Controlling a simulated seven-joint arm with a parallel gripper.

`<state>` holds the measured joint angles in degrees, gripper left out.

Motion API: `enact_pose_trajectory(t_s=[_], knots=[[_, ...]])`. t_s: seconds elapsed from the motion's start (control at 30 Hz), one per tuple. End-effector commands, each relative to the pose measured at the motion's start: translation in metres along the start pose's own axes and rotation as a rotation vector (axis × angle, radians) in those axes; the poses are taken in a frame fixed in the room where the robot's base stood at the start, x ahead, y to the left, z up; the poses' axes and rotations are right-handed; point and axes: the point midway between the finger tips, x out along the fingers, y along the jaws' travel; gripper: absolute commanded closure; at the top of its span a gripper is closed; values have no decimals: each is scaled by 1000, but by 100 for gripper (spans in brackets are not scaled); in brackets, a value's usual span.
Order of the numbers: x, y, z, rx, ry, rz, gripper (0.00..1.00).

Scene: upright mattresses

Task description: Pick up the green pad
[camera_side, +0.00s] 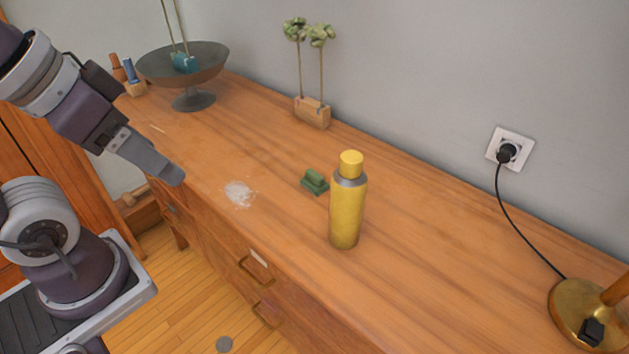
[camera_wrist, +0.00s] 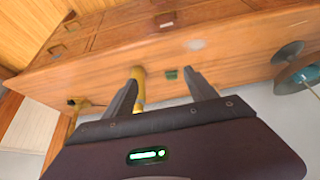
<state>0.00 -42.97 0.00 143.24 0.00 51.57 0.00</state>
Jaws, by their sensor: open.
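The green pad (camera_side: 314,181) is a small dark green block with a raised upper part, lying on the wooden dresser top behind and left of a yellow bottle.
The yellow bottle (camera_side: 347,205) stands upright close to the pad. A whitish patch (camera_side: 239,193) lies left of the pad. A dark bowl (camera_side: 183,66), a wooden block with stems (camera_side: 312,112) and a brass lamp base (camera_side: 582,312) stand farther off.

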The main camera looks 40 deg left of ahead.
Motion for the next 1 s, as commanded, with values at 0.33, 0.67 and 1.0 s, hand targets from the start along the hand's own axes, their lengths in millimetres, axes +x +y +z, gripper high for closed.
enact_pose_trajectory(t_s=[0.33,0.67,1.0], knots=[[25,-4,-85,392,-128,5,35],[224,-14,-205,1293,-349,247,35],[336,-19,-196,1624,-374,411,35]])
